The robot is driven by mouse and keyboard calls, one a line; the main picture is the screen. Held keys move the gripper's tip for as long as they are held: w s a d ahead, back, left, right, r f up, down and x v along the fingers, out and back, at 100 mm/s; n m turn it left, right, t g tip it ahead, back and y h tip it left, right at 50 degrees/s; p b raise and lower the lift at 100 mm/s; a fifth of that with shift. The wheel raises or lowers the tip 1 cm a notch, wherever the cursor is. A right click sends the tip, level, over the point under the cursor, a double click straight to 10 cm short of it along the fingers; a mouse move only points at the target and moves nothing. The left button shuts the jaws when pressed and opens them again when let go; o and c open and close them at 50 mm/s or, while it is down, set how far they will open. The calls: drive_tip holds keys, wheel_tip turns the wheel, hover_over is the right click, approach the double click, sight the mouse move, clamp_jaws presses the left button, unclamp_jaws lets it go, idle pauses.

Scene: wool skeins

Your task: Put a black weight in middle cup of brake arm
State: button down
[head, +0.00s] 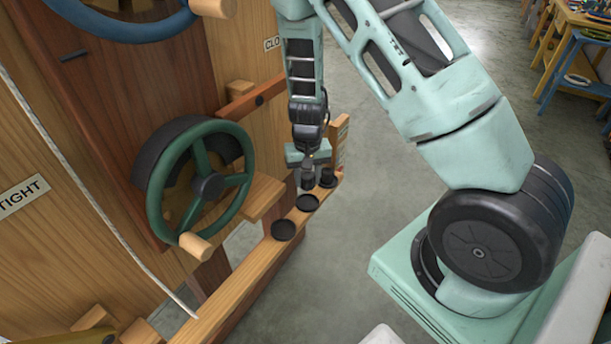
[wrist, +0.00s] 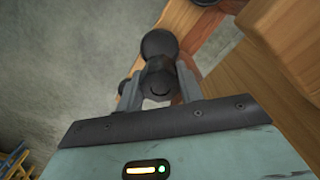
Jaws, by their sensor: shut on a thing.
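A black weight (wrist: 158,48) with a rounded top is clamped between the two fingers of my gripper (wrist: 159,84). In the head view my gripper (head: 308,164) points down and the held weight (head: 308,184) hangs over the far part of the wooden brake arm (head: 240,277). The near black cup (head: 284,231) and the middle cup (head: 307,203) look empty. The held weight appears just beyond the middle cup; its exact height above the arm is hard to tell. A dark knobbed piece (head: 328,178), seemingly another weight, stands at the far end.
A green handwheel (head: 246,180) with a wooden knob stands left of the brake arm on a wooden panel. A white rope (head: 92,195) runs down the panel. A small wooden upright (head: 341,140) rises near the arm's far end. The grey floor to the right is open.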

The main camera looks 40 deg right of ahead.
sight(307, 203)
drive_tip(key=shift+f+b, duration=2.35)
drive_tip(key=shift+f, duration=0.6)
drive_tip(key=shift+f+b, duration=0.8)
drive_tip(key=shift+f, duration=0.2)
drive_tip(key=c, duration=0.8)
unclamp_jaws()
drive_tip(key=shift+c, duration=0.2)
wheel_tip(307, 203, up, 18)
drive_tip(key=p, duration=0.4)
drive_tip(key=shift+f, duration=0.25)
